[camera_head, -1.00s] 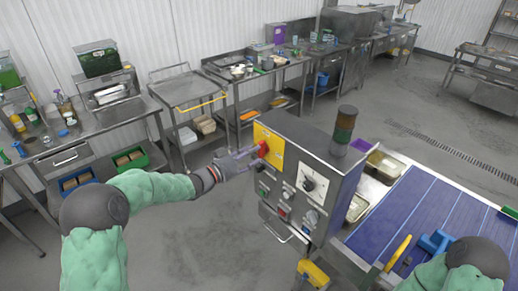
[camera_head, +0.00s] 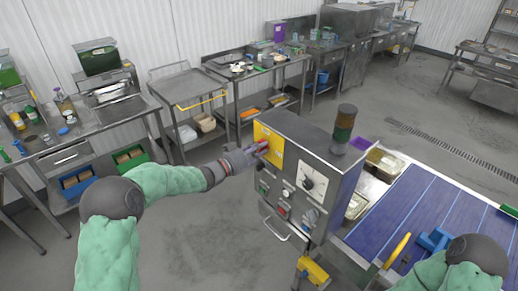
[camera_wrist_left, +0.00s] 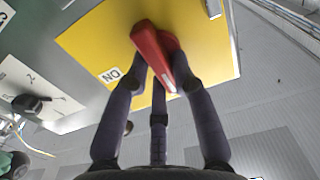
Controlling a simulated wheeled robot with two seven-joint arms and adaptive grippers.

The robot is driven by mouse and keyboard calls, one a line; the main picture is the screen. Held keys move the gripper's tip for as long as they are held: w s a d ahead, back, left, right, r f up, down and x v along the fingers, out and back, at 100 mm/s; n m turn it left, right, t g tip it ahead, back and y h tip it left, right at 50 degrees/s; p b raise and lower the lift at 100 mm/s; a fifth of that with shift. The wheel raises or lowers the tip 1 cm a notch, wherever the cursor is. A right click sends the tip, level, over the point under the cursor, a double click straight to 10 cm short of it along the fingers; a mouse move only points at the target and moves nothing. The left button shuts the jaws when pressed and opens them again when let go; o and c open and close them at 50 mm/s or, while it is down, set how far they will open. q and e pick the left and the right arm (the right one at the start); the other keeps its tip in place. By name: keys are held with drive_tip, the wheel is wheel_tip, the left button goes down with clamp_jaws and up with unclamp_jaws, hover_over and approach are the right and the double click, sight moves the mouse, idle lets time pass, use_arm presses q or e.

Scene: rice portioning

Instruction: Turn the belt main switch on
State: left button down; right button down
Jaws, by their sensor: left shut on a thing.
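The belt main switch is a red rotary handle (camera_wrist_left: 160,58) on a yellow plate (camera_wrist_left: 90,42) with an "ON" label (camera_wrist_left: 110,75). The plate also shows in the head view (camera_head: 273,156), on the upper left of the grey control box (camera_head: 308,158). My left gripper (camera_wrist_left: 165,75) is shut on the red handle, with its dark fingers on both sides of it. In the head view my left gripper (camera_head: 256,150) covers most of the handle. My right gripper is out of view; only part of my right arm shows at the lower right.
The box also carries a black selector knob (camera_head: 308,183), several buttons and a signal lamp (camera_head: 344,124) on top. A blue conveyor belt (camera_head: 405,220) lies to its right. A steel trolley (camera_head: 180,92) stands behind my left arm. Floor left of the box is clear.

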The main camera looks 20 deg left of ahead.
use_arm(q)
drive_tip(key=m+b, duration=0.4)
drive_tip(key=b, duration=0.1)
drive_tip(key=f+m+b, duration=0.1)
drive_tip(key=m+b, duration=0.3)
drive_tip(key=b, duration=0.2)
drive_tip(key=m+b, duration=0.5)
drive_tip(key=b, duration=0.1)
drive_tip(key=shift+s+d+f, duration=0.15)
drive_tip(key=shift+d+f, duration=0.15)
drive_tip(key=m+b, duration=0.3)
drive_tip(key=shift+f+m, duration=0.1)
drive_tip(key=shift+m, duration=0.2)
drive_tip(key=shift+m+b, duration=0.55)
drive_tip(key=shift+m, duration=0.15)
drive_tip(key=c, duration=1)
unclamp_jaws()
drive_tip(key=shift+c, duration=0.2)
drive_tip(key=shift+a, duration=0.1)
